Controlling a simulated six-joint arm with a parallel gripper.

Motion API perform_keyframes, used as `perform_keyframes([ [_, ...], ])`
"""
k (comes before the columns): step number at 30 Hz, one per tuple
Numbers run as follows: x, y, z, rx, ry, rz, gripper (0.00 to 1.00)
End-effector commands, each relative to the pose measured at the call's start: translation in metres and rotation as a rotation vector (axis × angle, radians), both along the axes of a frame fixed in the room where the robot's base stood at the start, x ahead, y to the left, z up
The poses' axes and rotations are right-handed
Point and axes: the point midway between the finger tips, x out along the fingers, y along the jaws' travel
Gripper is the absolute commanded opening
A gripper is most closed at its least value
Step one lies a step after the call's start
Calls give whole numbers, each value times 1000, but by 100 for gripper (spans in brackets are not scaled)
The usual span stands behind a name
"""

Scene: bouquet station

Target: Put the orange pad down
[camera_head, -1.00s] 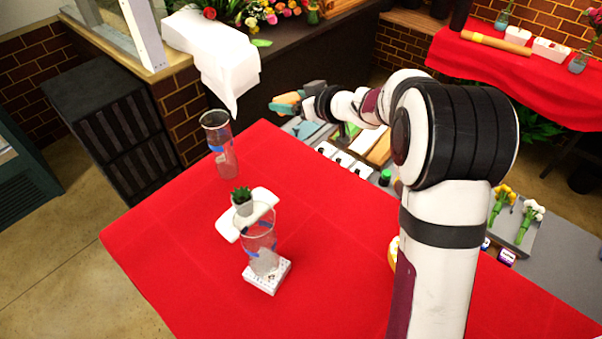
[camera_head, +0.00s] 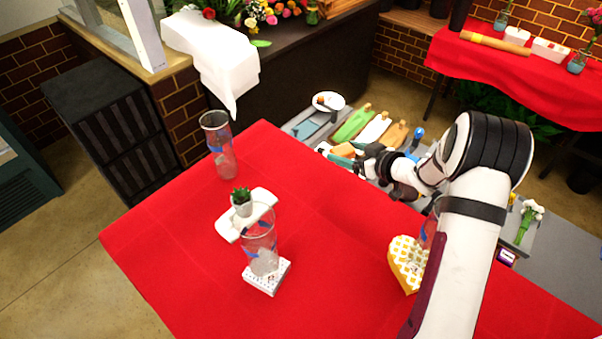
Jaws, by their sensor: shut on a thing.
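The orange pad (camera_head: 344,149) shows as a small orange patch at the jaws of my gripper (camera_head: 343,157), above the grey side surface beyond the red table's far right edge. My gripper is shut on the pad, with a teal finger showing just below it. The fingers and part of the pad hide each other, so the exact grip and any gap below the pad cannot be told.
Green, white and tan boards (camera_head: 374,128) and a white plate (camera_head: 328,101) lie on the side surface. The red table (camera_head: 190,262) bears several clear vases (camera_head: 260,240), a potted succulent (camera_head: 242,203) and a yellow checked heart-shaped thing (camera_head: 407,263). Its front left is clear.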

Motion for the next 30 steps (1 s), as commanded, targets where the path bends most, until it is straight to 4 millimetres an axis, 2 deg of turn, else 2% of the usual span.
perform_keyframes([
  [2, 5, 13, -11, 1, 2, 5, 27],
  [9, 38, 78, -55, 0, 1, 5, 26],
  [12, 47, 96, -67, -1, 1, 4, 26],
  [14, 50, 101, -70, -1, -1, 3, 26],
  [21, 51, 103, -110, -1, 1, 0, 26],
  [30, 51, 103, -113, -1, 0, 0, 26],
])
